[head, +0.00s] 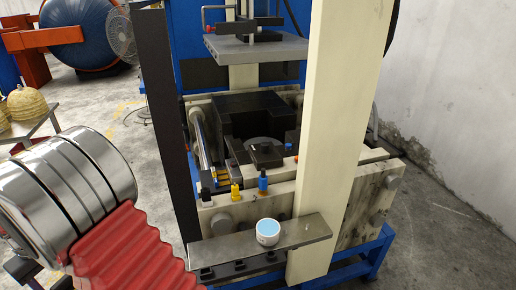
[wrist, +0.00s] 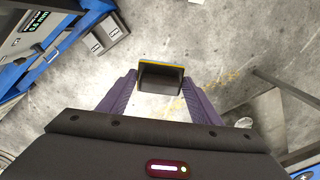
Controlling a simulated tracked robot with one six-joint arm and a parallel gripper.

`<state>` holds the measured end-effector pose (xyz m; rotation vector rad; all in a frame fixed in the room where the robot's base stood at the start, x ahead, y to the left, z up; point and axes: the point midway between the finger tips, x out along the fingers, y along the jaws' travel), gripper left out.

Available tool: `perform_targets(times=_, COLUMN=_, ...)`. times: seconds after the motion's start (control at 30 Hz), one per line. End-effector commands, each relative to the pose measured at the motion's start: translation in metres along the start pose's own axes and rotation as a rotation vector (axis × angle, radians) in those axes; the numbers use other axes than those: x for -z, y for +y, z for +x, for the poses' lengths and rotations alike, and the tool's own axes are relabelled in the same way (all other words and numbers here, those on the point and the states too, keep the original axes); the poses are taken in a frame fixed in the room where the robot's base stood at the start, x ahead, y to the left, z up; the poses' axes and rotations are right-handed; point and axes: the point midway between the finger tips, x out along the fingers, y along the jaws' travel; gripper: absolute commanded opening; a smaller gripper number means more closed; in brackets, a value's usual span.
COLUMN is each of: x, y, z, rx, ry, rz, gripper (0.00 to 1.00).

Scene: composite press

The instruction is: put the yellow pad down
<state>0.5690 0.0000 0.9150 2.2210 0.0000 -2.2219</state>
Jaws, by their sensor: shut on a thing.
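My gripper (wrist: 160,82) shows in the wrist view, with a purple finger on each side. It is shut on the yellow pad (wrist: 162,67), a block with a bright yellow edge at its far side and a dark face towards the camera. The pad is held above the grey concrete floor. How much of the pad is yellow cannot be told from here. In the head view my gripper and the pad are out of sight.
A press with a blue frame and cream posts (head: 335,130) fills the middle of the head view. Its front ledge (head: 215,248) bears a white tub (head: 268,232). A table (head: 38,124) with yellowish objects stands at left. Below the gripper, the wrist view shows open floor (wrist: 215,40).

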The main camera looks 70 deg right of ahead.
Motion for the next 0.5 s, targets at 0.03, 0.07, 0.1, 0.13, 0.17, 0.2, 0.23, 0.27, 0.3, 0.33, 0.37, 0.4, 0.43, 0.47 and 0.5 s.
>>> perform_targets(times=0.03, x=0.000, y=0.000, z=0.000, rx=0.000, ry=0.000, rz=0.000, gripper=0.31)
perform_targets(times=0.07, x=0.000, y=0.000, z=0.000, rx=0.000, ry=0.000, rz=0.000, gripper=0.31)
perform_targets(times=0.1, x=0.000, y=0.000, z=0.000, rx=0.000, ry=0.000, rz=0.000, gripper=0.31)
perform_targets(times=0.13, x=0.000, y=0.000, z=0.000, rx=0.000, ry=0.000, rz=0.000, gripper=0.31)
perform_targets(times=0.17, x=0.000, y=0.000, z=0.000, rx=0.000, ry=0.000, rz=0.000, gripper=0.31)
perform_targets(times=0.2, x=0.000, y=0.000, z=0.000, rx=0.000, ry=0.000, rz=0.000, gripper=0.31)
perform_targets(times=0.23, x=0.000, y=0.000, z=0.000, rx=0.000, ry=0.000, rz=0.000, gripper=0.31)
perform_targets(times=0.27, x=0.000, y=0.001, z=0.000, rx=0.000, ry=0.000, rz=0.001, gripper=0.31)
perform_targets(times=0.3, x=0.000, y=0.002, z=0.000, rx=0.000, ry=0.000, rz=0.004, gripper=0.31)
perform_targets(times=0.33, x=0.000, y=0.004, z=0.000, rx=0.000, ry=0.000, rz=0.007, gripper=0.31)
perform_targets(times=0.37, x=0.000, y=0.006, z=0.000, rx=0.000, ry=0.000, rz=0.011, gripper=0.31)
perform_targets(times=0.4, x=0.000, y=0.010, z=-0.001, rx=0.000, ry=0.000, rz=0.018, gripper=0.31)
perform_targets(times=0.43, x=0.000, y=0.013, z=-0.001, rx=0.000, ry=0.001, rz=0.025, gripper=0.31)
perform_targets(times=0.47, x=0.000, y=0.018, z=-0.002, rx=0.000, ry=0.001, rz=0.033, gripper=0.31)
perform_targets(times=0.5, x=0.001, y=0.026, z=-0.004, rx=0.000, ry=0.002, rz=0.047, gripper=0.31)
